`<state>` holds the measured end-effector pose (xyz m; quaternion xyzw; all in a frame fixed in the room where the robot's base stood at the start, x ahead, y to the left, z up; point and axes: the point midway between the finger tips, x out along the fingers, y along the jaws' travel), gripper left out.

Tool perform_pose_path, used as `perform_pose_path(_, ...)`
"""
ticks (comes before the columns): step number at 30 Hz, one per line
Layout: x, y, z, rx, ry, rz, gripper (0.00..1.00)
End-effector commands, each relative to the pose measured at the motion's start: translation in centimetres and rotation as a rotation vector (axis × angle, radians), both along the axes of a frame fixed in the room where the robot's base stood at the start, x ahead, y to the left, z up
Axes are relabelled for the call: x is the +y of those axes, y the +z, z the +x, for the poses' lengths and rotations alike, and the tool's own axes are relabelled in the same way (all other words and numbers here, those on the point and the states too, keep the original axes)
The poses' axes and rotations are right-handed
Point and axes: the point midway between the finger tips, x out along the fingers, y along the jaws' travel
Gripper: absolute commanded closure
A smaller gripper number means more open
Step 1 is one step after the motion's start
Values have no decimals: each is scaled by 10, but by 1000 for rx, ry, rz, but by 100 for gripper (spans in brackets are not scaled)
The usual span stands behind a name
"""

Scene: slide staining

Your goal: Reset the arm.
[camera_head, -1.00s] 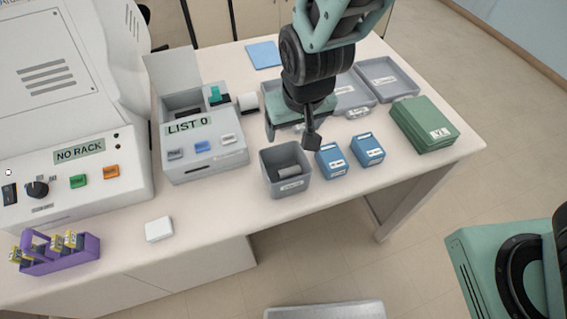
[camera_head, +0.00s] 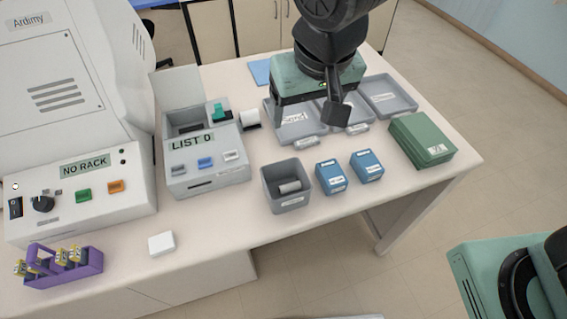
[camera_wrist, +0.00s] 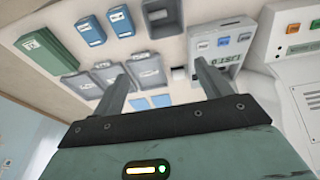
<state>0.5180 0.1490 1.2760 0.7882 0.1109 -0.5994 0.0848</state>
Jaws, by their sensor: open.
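My gripper (camera_head: 306,112) is open and empty. In the head view it hangs above the grey trays at the back of the table, its two dark fingers spread apart. In the wrist view my gripper (camera_wrist: 160,85) shows both fingers apart with nothing between them, and the tabletop lies beyond. The fingers partly cover the trays in both views.
A grey bin (camera_head: 287,202) holds a small roll. Two blue boxes (camera_head: 331,177) and a green box (camera_head: 421,139) stand to its right. A label printer (camera_head: 205,165), a stainer marked NO RACK (camera_head: 80,200) and a purple rack (camera_head: 63,270) stand left. Front table space is mostly clear.

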Motion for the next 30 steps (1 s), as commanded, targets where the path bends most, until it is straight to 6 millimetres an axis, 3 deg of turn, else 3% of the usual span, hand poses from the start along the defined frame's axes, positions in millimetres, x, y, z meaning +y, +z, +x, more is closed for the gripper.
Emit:
perform_pose_path(7, 0, -1, 0, 1, 0, 1, 23)
perform_pose_path(11, -5, -13, -5, 25, 10, 2, 23)
perform_pose_path(18, -29, -63, -42, 143, 105, 8, 23)
perform_pose_path(30, -72, -121, -109, 223, 326, -29, 23)
